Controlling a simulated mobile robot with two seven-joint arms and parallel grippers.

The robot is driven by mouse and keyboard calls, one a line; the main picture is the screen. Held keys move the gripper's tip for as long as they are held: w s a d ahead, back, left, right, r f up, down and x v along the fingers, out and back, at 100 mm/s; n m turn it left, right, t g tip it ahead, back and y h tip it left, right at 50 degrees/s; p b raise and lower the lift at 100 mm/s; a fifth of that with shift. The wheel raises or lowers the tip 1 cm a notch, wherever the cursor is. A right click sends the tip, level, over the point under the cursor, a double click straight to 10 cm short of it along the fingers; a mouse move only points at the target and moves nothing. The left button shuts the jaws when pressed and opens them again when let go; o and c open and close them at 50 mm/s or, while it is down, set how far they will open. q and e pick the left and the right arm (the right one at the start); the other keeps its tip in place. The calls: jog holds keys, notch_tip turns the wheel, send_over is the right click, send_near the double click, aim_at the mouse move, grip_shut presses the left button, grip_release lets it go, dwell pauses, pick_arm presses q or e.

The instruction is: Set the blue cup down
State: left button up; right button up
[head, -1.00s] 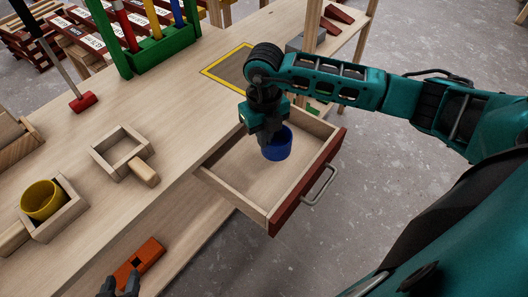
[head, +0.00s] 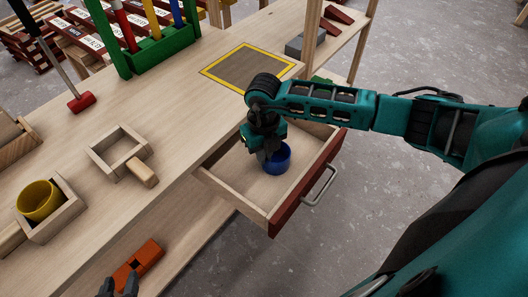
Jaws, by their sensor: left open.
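The blue cup (head: 277,160) is upright in the open drawer (head: 240,186), toward its far right part. My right gripper (head: 268,157) points down at the cup's left side, shut on its wall. The gripper hides part of the cup's rim. The cup looks at or very close to the drawer floor; I cannot tell if it touches. My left gripper (head: 119,286) is open at the bottom left, near an orange block (head: 138,264) with a dark hole on the lower shelf.
The drawer has a red front (head: 298,200) with a metal handle (head: 320,186). On the bench are a yellow cup (head: 38,200) in a wooden box, an empty wooden frame (head: 117,150), a red-headed mallet (head: 82,102), a green rack (head: 160,50) and a yellow-edged mat (head: 248,68).

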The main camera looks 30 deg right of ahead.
jog(key=o, duration=0.3)
jog(key=shift+o, duration=0.2)
jog(key=shift+r, duration=0.2)
notch_tip(320, 180, up, 12)
jog(key=p, duration=0.1)
jog(key=shift+s+f, duration=0.1)
jog(key=shift+s, duration=0.05)
dwell(0.4)
